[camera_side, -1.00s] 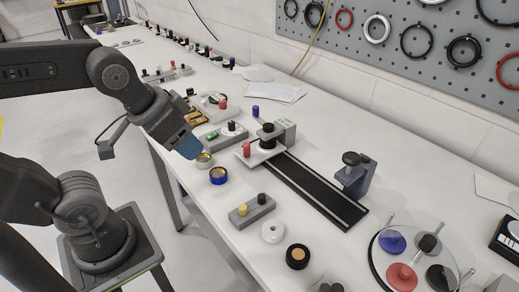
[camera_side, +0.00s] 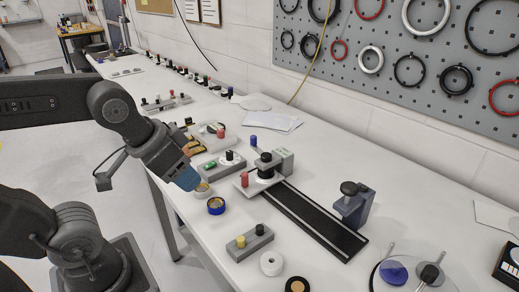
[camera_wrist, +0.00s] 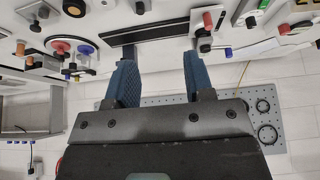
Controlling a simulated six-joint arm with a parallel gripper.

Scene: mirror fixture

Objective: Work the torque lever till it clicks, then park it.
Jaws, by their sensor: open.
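No part is plainly marked as the torque lever. Two short metal rods stand up at the clear round plate (camera_side: 462,284), cut off at the bottom right of the side view; I cannot tell whether either is a lever. A grey-blue post clamp with a black knob (camera_side: 352,205) stands beside the end of the black rail (camera_side: 315,222). A carriage with a red knob (camera_side: 244,179) sits at the rail's other end. My gripper (camera_side: 186,179) is open and empty near the bench's front edge; its blue fingers also show apart in the wrist view (camera_wrist: 160,80).
A grey block with yellow and black knobs (camera_side: 250,242) and a white ring (camera_side: 271,263) lie nearer the front edge. A pegboard with rings (camera_side: 400,100) hangs behind.

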